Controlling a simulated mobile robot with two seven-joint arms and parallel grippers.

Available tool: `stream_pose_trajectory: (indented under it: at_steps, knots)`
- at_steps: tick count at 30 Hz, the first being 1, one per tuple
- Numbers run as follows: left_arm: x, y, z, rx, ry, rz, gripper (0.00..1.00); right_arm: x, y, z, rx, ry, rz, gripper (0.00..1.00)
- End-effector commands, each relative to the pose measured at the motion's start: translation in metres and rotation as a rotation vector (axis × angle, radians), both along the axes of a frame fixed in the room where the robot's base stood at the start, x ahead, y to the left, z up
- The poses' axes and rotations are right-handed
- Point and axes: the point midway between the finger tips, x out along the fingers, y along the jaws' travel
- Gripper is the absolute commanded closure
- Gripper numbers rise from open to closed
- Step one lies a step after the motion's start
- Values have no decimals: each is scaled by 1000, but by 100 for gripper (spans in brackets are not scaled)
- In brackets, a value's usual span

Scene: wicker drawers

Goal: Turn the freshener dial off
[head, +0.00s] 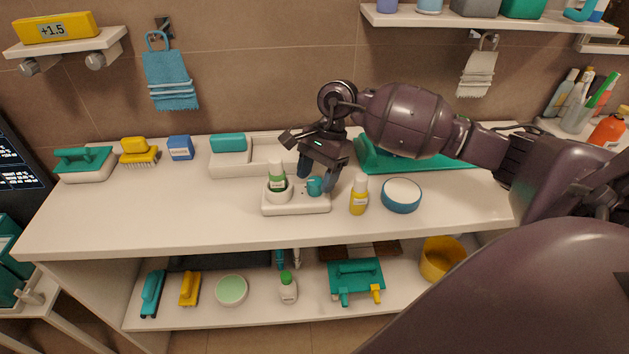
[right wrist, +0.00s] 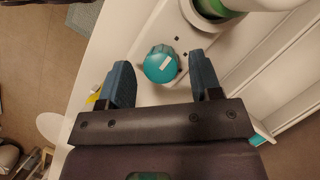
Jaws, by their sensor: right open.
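The freshener is a white base (head: 285,209) on the counter, with a green and white bottle (head: 277,178) standing in its left side. Its teal dial (head: 314,186) is on the right side of the base. In the right wrist view the dial (right wrist: 160,66) is a ribbed teal knob with a white mark, and small dark dots lie beside it on the base. My right gripper (head: 317,180) is open above the dial. In the right wrist view its blue fingertips (right wrist: 160,80) stand on either side of the dial with gaps. My left gripper is not in view.
A yellow bottle (head: 359,195) stands just right of the base, and a round blue-rimmed container (head: 401,195) is farther right. A white tray (head: 255,158) with a teal block lies behind. The counter left of the base is clear.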

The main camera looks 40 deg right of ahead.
Motion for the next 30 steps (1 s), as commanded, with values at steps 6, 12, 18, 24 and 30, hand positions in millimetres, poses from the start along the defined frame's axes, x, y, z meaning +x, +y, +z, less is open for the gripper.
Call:
stream_pose_trajectory:
  at_steps: [6,12,18,24,30]
  knots:
    - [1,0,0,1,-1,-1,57,-1,6,-14,0,1,0,42]
    - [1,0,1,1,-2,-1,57,-2,6,-15,0,0,0,42]
    - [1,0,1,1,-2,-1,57,-1,6,-15,0,0,0,55]
    - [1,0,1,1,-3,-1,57,-1,6,-15,0,0,0,86]
    - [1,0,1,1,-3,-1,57,-1,6,-15,0,0,-7,91]
